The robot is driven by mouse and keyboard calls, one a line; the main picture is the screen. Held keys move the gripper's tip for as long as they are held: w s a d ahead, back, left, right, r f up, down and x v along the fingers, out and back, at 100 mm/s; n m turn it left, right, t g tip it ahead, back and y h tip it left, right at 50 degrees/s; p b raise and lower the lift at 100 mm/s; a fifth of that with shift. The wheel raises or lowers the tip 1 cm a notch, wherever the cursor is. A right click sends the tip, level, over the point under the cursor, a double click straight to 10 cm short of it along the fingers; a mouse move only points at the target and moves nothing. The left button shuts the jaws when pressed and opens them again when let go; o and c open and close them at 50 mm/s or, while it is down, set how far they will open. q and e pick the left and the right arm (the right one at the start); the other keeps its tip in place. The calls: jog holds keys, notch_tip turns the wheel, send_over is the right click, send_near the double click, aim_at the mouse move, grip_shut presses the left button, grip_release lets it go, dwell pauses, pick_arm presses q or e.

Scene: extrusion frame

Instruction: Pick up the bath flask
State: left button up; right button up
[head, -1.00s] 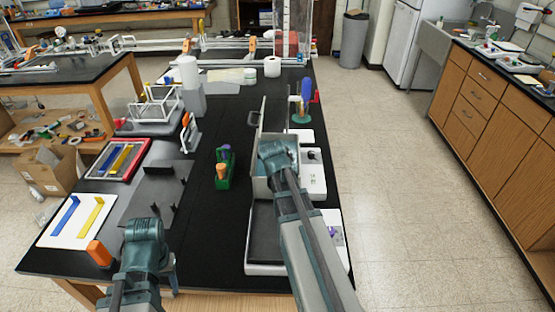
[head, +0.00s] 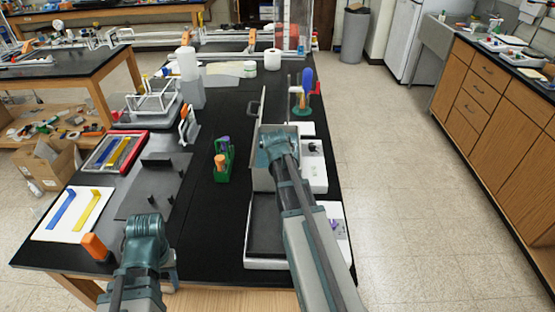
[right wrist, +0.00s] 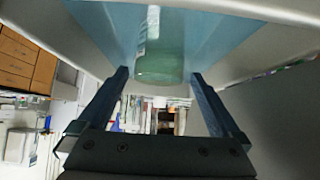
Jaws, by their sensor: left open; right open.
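The bath is a grey box (head: 262,178) with its lid (head: 256,118) raised, on the right side of the black bench in the head view. In the right wrist view a pale green, see-through flask (right wrist: 160,48) stands out against the bath's blue inside. My right gripper (right wrist: 160,77) is open, its two fingers on either side of the flask's lower part in the picture; I cannot tell whether they touch it. In the head view my right arm hides the flask and the right fingers. My left gripper (head: 172,270) is open, low over the bench's near left, mostly hidden by its own wrist.
A green rack (head: 222,165) with coloured handles stands left of the bath. White devices (head: 313,175) sit close on its right. A dark tray (head: 265,235) lies in front. An orange block (head: 95,246) is near my left arm.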

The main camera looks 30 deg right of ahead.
jog(key=b+x, duration=0.1)
jog(key=x, duration=0.2)
jog(key=shift+w+d+f, duration=0.1)
jog(key=shift+f, duration=0.05)
jog(key=c, duration=1.4)
